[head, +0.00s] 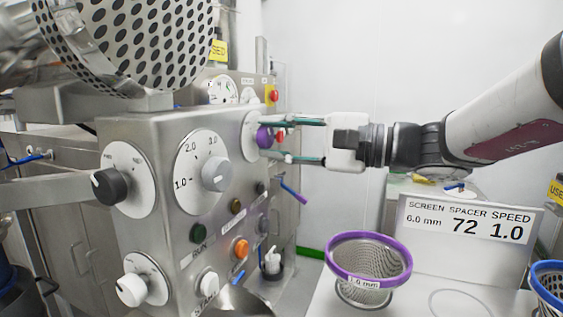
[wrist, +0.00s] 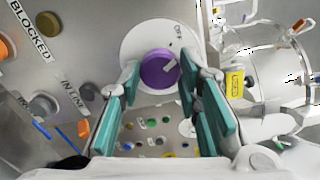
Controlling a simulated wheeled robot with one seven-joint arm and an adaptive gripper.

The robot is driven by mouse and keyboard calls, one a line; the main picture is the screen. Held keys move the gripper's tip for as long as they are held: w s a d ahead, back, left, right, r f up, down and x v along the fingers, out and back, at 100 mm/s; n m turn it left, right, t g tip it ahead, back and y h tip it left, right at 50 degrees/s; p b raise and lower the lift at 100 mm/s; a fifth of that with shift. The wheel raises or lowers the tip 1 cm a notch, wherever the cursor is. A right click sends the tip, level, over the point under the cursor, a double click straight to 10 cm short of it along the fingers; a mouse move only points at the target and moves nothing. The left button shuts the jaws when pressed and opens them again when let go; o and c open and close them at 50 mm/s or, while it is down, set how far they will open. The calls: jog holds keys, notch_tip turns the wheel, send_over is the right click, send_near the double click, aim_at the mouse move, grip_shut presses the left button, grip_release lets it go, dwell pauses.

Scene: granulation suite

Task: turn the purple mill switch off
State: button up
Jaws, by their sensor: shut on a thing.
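The purple mill switch (head: 264,138) is a round knob on a white dial, on the far end of the steel control panel's front face. It also shows in the wrist view (wrist: 157,70), with a pale pointer mark toward its right side. My gripper (head: 273,139) reaches in from the right. Its teal-padded fingers are on either side of the knob, shut on it. In the wrist view the fingers (wrist: 158,80) flank the knob and hide the dial's lower edges.
The panel (head: 158,218) carries a black knob (head: 111,186), a grey knob (head: 215,174), a white knob (head: 132,290) and several buttons. A red button (head: 273,96) sits above the switch. A purple-rimmed mesh screen (head: 369,261) stands below my arm, near a sign (head: 468,229).

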jog(key=shift+f+n+b, duration=0.2)
jog(key=shift+n+b, duration=1.1)
jog(key=shift+b, duration=0.75)
jog(key=shift+r+n+b, duration=0.1)
jog(key=shift+n+b, duration=0.2)
jog(key=shift+b, duration=0.15)
jog(key=o, duration=1.1)
jog(key=shift+o, duration=0.2)
jog(key=v, duration=1.2)
jog(key=shift+r, duration=0.1)
